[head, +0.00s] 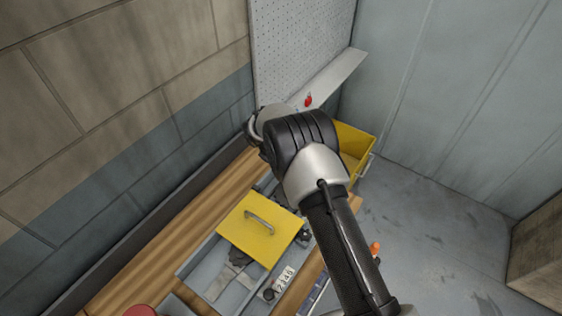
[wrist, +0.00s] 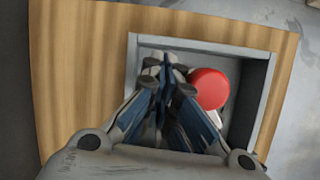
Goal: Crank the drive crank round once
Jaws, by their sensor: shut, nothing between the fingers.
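My gripper (wrist: 163,66) is shut and empty in the wrist view, its fingertips close together over a grey tray-like frame (wrist: 262,80). A round red knob or cap (wrist: 209,88) lies just right of the fingers, partly over a pale piece; I see no grip on it. In the head view my arm hides the gripper. I cannot make out the drive crank for certain. A small orange knob (head: 375,247) shows at the right edge of the bench beside my arm, but what it belongs to is hidden.
The wooden bench (head: 150,258) carries a grey housing (head: 194,263) and a yellow lid (head: 248,241) with a handle. A counter (head: 285,278) sits at its front. A yellow bin (head: 363,139) and small red object (head: 308,101) are farther back. Floor (head: 430,240) is open at right.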

